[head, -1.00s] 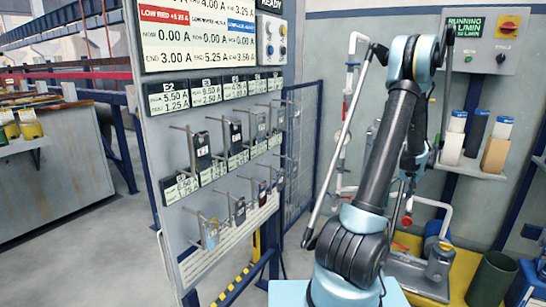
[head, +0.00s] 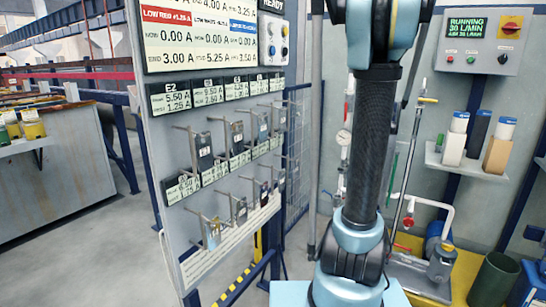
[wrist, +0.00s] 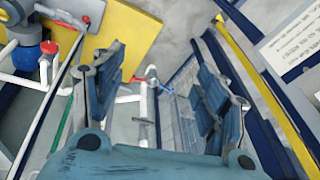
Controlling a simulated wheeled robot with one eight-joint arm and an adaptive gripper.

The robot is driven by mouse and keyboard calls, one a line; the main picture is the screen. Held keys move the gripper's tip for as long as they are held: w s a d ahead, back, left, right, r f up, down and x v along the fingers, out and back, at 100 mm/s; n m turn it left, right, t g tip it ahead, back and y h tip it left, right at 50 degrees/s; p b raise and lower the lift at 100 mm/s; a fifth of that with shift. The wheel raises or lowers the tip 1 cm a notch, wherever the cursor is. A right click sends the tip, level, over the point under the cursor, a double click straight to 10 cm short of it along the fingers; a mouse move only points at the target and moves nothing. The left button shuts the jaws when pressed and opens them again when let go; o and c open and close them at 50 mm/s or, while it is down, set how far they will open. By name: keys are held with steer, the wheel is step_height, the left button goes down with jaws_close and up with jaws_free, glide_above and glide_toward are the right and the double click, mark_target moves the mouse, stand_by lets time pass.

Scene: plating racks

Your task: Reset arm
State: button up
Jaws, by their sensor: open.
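My arm (head: 374,150) stands nearly upright in the head view, and its upper part runs out of the top of the picture. My gripper is out of sight in the head view. In the wrist view my gripper (wrist: 163,90) is open, with its two blue-grey fingers spread wide and nothing between them. Behind the fingers are white pipes, a red-handled valve and grey floor, all apart from the fingers.
A panel board (head: 160,120) with displays and tags hanging on pegs stands to the left of my arm. A shelf (head: 465,168) with several bottles and boxes is on the right wall, below a control box (head: 487,42). A green bin (head: 494,280) stands at lower right.

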steer(key=s+a+n, duration=0.2)
steer(key=s+a, duration=0.8)
steer(key=s, duration=0.3)
steer(key=s+a+f, duration=0.2)
steer(key=s, duration=0.4)
steer(key=s+a+f+n+g, duration=0.1)
steer(key=s+a+f, duration=0.1)
steer(key=s, duration=0.5)
steer(key=shift+a+f+h, duration=0.4)
steer(key=shift+f, duration=0.05)
steer(key=shift+w+f, duration=0.2)
steer(key=shift+w, duration=0.3)
stand_by(1.0)
